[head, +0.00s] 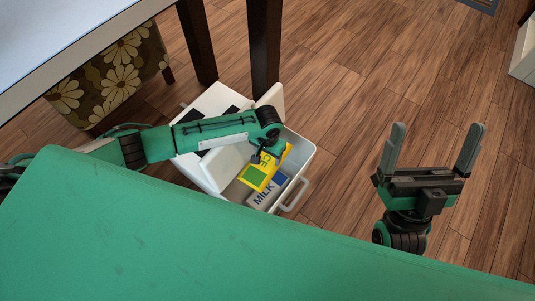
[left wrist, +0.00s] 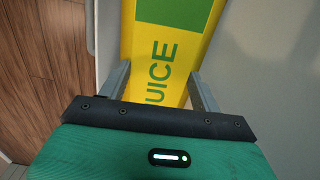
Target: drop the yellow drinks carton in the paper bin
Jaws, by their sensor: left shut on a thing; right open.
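The yellow drinks carton (head: 265,171) has a green patch and letters reading "UICE" in the left wrist view (left wrist: 160,62). My left gripper (head: 258,154) is shut on it, with one finger on each side (left wrist: 162,86). In the head view the carton is tilted over or in the open right part of a white bin (head: 304,163). A grey carton marked MILK (head: 264,192) lies in that part, just below the yellow one. I cannot tell whether they touch, or which part is for paper. My right gripper (head: 431,150) is open and empty, right of the bin.
The bin's left part (head: 212,102) shows dark patches and is partly covered by my left arm. Dark table legs (head: 264,50) stand close behind the bin. A flowered seat (head: 120,75) is at the upper left. Wooden floor (head: 350,90) is clear to the right.

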